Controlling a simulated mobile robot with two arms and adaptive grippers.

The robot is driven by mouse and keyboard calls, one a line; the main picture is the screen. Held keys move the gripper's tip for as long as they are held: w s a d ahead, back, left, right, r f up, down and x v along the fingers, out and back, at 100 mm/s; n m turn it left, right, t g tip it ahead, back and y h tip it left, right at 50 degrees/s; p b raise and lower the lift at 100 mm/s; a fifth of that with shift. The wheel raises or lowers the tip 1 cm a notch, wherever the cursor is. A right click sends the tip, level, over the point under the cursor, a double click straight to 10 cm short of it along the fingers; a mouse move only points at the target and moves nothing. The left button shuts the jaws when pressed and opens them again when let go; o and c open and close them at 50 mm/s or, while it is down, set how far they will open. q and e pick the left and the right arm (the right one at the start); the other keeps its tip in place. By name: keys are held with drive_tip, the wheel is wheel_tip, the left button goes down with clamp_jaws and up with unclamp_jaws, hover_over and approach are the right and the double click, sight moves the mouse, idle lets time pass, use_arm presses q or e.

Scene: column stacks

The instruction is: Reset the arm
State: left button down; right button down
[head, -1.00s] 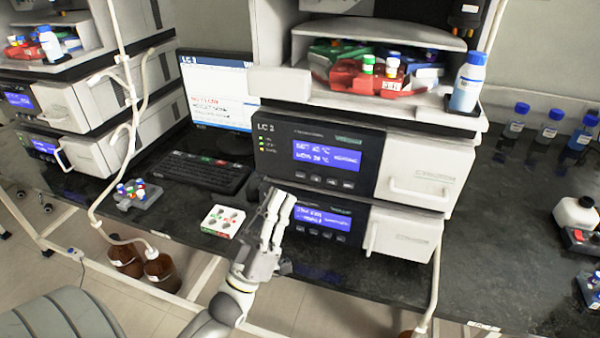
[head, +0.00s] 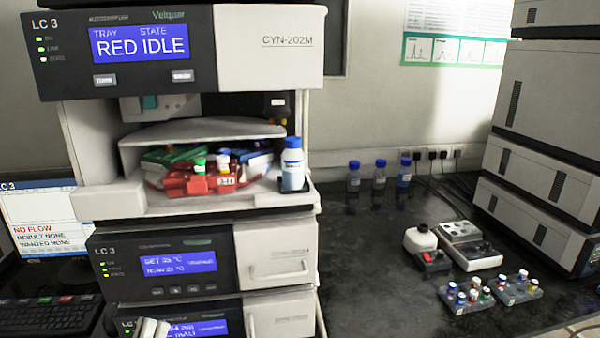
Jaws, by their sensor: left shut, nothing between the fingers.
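Only the tips of my left gripper (head: 150,328) show, at the bottom edge of the head view. The fingers are closed together with nothing between them. They are in front of the lowest visible module of the LC 3 stack (head: 195,326). The rest of my left arm is out of the picture. My right gripper is not in view.
The stack's open bay holds a red tray (head: 178,184) and a green tray, with a white-blue bottle (head: 292,165) at its right. Vial racks (head: 467,297) and a white-capped device (head: 472,245) stand on the dark bench (head: 365,290). Another stack (head: 545,130) stands far right.

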use_arm(q)
drive_tip(key=d+f+m+g, duration=0.1)
drive_tip(key=d+f+g, duration=0.2)
drive_tip(key=f+g, duration=0.4)
drive_tip(key=d+f+m+g, duration=0.2)
drive_tip(key=d+f+g, duration=0.15)
drive_tip(key=f, duration=0.45)
drive_tip(key=s+f+m+g+y, duration=0.1)
drive_tip(key=s+f+g, duration=0.35)
drive_tip(key=s, duration=0.45)
drive_tip(key=s+f+m+g+y, duration=0.1)
drive_tip(key=s+f+g, duration=0.4)
drive_tip(key=s, duration=0.4)
wheel_tip(320, 180, down, 23)
drive_tip(key=s+g, duration=0.1)
drive_tip(key=g, duration=0.2)
drive_tip(key=s+a+f+g+p, duration=0.1)
drive_tip(key=s+a+f, duration=0.1)
drive_tip(key=s+f, duration=1.4)
drive_tip(key=shift+s+a+f+p, duration=0.25)
drive_tip(key=shift+s+f+p, duration=0.1)
drive_tip(key=shift+s, duration=0.4)
